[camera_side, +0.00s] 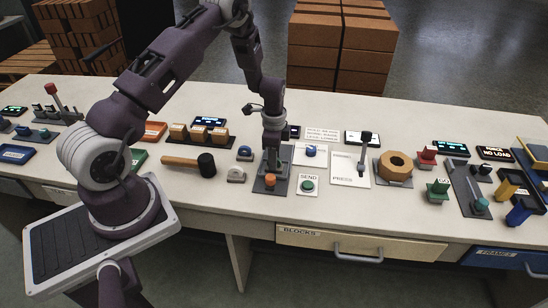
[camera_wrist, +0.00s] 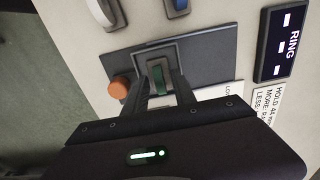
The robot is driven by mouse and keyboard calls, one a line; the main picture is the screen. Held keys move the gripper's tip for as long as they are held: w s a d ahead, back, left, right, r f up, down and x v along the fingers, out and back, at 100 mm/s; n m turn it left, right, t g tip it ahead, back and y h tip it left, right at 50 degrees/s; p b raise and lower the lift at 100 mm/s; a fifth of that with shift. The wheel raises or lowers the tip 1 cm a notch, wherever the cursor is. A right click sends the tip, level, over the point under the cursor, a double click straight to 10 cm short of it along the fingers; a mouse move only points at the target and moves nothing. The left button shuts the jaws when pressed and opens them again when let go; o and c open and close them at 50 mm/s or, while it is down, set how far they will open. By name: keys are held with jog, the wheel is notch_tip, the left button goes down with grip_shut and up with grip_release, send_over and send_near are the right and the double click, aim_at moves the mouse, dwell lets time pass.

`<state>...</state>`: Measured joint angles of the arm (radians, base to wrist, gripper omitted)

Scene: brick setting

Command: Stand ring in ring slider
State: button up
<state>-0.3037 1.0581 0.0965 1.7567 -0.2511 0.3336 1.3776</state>
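In the side view my gripper (camera_side: 271,150) points down over a dark plate (camera_side: 262,186) with an orange knob (camera_side: 270,180). In the wrist view the same plate (camera_wrist: 205,68) has a grey square frame around a narrow green and pale piece (camera_wrist: 158,76). My gripper's fingers (camera_wrist: 160,88) lie on either side of this piece with a gap between them; whether they touch it I cannot tell. A dark display reading RING (camera_wrist: 284,45) stands beside the plate. A tan ring-shaped block (camera_side: 396,166) with a hole lies flat on a grey pad to the right.
Left of the plate are a mallet (camera_side: 205,164) and small domed buttons (camera_side: 244,152). A SEND button (camera_side: 308,185) and a PRESS card with a lever (camera_side: 350,168) are to the right. Red and green fixtures (camera_side: 437,190) stand farther right. The front table strip is mostly clear.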

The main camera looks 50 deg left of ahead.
jog(key=s+d+r+n+t, duration=0.1)
jog(key=s+d+r, duration=0.15)
jog(key=r, duration=0.95)
jog(key=s+d+r+n+t, duration=0.1)
jog(key=d+r, duration=0.3)
jog(key=r, duration=0.9)
jog(key=s+d+r+n+t, duration=0.1)
jog(key=s+d+r+n, duration=0.3)
jog(key=s+r, duration=0.5)
jog(key=s+d+r+n+t, duration=0.1)
jog(key=s+d, duration=0.4)
jog(key=s, duration=0.8)
jog(key=shift+s+r+n+t, duration=0.2)
jog(key=shift+s+n+t, duration=0.2)
jog(key=shift+n+t, duration=0.5)
